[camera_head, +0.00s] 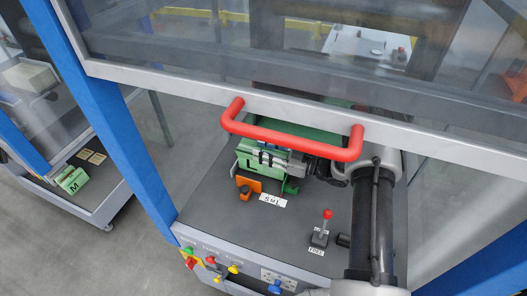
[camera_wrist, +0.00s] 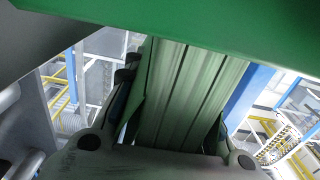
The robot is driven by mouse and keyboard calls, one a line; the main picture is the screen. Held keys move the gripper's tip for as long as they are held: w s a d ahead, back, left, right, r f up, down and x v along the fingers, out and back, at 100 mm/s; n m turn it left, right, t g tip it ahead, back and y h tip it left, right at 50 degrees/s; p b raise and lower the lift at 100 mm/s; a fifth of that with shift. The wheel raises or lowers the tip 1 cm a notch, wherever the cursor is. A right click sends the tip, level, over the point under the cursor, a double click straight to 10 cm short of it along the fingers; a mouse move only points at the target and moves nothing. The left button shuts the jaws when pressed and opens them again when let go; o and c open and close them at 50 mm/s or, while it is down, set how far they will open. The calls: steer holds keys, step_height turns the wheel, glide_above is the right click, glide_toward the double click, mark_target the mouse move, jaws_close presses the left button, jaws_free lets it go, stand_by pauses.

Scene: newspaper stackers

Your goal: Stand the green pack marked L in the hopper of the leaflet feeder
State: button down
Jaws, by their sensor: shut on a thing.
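The leaflet feeder (camera_head: 300,185) is a green machine on the dark deck, in the middle of the head view behind the red handle. My gripper (camera_head: 271,158) reaches in from the right at the feeder. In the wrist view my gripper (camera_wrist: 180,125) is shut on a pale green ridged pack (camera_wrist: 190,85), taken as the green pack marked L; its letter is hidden. The pack lies between the fingers, and a broad green part (camera_wrist: 200,20) crosses above it. In the head view, pack and hopper overlap, so I cannot tell whether the pack is inside or touching.
A red handle (camera_head: 290,143) on the grey guard frame (camera_head: 190,101) crosses before the feeder. A red-knobbed lever (camera_head: 320,232) marked FREE, an orange part (camera_head: 248,184) and an "S M L" label (camera_head: 272,200) are on the deck. A green M pack (camera_head: 72,180) sits far left.

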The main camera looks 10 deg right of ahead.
steer(key=shift+f+b, duration=0.5)
steer(key=shift+f, duration=0.05)
stand_by(0.4)
steer(key=c, duration=1.2)
jaws_free()
steer(key=shift+c, duration=0.2)
steer(key=v, duration=1.2)
